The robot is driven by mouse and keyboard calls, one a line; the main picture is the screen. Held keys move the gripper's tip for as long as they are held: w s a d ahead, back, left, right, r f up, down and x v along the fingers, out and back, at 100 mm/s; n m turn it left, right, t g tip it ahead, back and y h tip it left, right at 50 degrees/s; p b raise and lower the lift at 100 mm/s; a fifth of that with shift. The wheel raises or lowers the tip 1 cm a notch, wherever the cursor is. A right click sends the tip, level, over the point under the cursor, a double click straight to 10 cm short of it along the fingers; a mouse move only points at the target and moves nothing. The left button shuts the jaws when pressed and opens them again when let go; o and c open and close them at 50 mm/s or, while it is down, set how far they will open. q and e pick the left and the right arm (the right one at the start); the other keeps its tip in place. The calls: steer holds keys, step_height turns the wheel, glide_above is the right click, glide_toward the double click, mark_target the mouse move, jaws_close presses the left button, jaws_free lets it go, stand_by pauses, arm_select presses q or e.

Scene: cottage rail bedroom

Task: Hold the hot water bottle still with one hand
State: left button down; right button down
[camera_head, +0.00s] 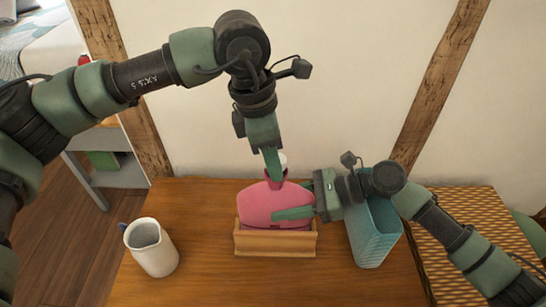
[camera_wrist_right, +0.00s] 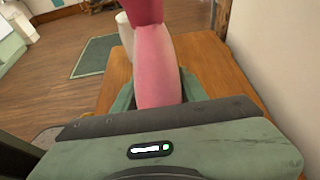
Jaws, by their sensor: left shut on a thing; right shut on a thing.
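The pink hot water bottle (camera_head: 262,206) sits upright in a low wooden holder (camera_head: 275,244) on the table. Its darker neck points up, with a small pale part at the top. My right gripper (camera_head: 294,213) is shut on the bottle's body from the right. In the right wrist view the pink body (camera_wrist_right: 158,68) stands between the fingers. My left gripper (camera_head: 274,166) comes down from above and is shut at the bottle's neck. Its fingers hide part of the top, so I cannot tell whether it grips the neck or the pale part.
A white jug (camera_head: 151,247) stands at the left of the wooden table (camera_head: 200,200). A teal ribbed container (camera_head: 374,235) stands close to the right of the holder, beside my right arm. A woven-patterned surface (camera_head: 475,225) lies further right. The wall is close behind.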

mark_target(273, 185)
arm_select(q)
steer(key=shift+f, duration=0.35)
steer(key=shift+s+a+f, duration=0.1)
steer(key=shift+s+f, duration=0.05)
steer(key=shift+f, duration=0.3)
steer(key=shift+s+f, duration=0.15)
steer(key=shift+f, duration=0.45)
steer(key=shift+s+f, duration=0.15)
steer(key=shift+f, duration=0.45)
stand_by(3.7)
steer(key=c, duration=1.3)
jaws_free()
steer(key=shift+r, duration=0.1)
steer(key=shift+w+a+r+g+y, duration=0.1)
steer(key=shift+w+r+g+y, duration=0.05)
steer(key=shift+r, duration=0.6)
steer(key=shift+w+r+g+y, duration=0.15)
steer(key=shift+r, duration=0.6)
steer(key=shift+a+r, duration=0.25)
steer(key=shift+a, duration=0.05)
